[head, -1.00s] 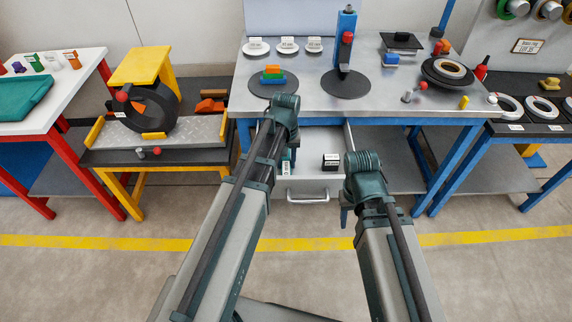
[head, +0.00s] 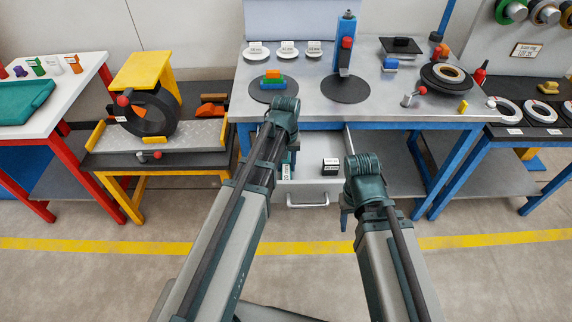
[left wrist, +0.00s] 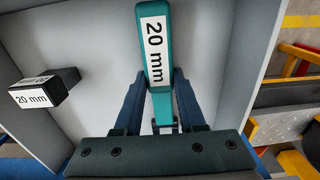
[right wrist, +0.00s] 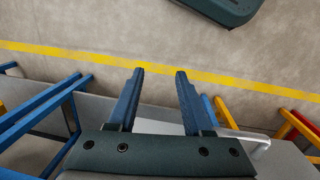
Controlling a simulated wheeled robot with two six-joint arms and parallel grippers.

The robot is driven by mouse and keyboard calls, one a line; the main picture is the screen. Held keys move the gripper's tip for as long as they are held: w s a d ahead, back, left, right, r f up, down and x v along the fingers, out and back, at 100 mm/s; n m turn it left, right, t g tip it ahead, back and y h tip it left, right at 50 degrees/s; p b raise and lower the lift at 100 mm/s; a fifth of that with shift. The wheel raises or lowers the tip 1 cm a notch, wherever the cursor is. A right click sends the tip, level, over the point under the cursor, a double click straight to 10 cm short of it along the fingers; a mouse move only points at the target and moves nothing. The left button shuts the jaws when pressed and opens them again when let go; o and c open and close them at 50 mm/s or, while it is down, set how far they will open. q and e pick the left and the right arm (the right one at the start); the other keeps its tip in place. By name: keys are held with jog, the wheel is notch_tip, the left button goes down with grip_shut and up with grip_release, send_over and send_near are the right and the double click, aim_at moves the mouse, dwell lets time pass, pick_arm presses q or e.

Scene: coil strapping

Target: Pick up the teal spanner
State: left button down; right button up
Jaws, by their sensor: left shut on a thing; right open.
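The teal spanner (left wrist: 155,45), with a white "20 mm" label on its near end, is between the fingers of my left gripper (left wrist: 160,76) in the left wrist view. The gripper is shut on it, inside or just over the open drawer (head: 318,189). In the head view my left gripper (head: 287,150) is mostly hidden by its wrist, and only the label and a little teal show. My right gripper (right wrist: 160,72) is open and empty. In the head view it (head: 346,215) hangs in front of the drawer, to its right.
A black block (head: 330,166) labelled "20 mm" lies in the drawer, also in the left wrist view (left wrist: 45,90), apart from the spanner. The steel bench (head: 315,97) stands above the drawer. A yellow stand with a black coil (head: 155,112) is at left. Floor in front is clear.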

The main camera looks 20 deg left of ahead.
aim_at(286, 164)
pick_arm(q)
notch_tip(286, 164, up, 10)
jog(key=p, duration=0.9)
jog(key=shift+f, duration=0.25)
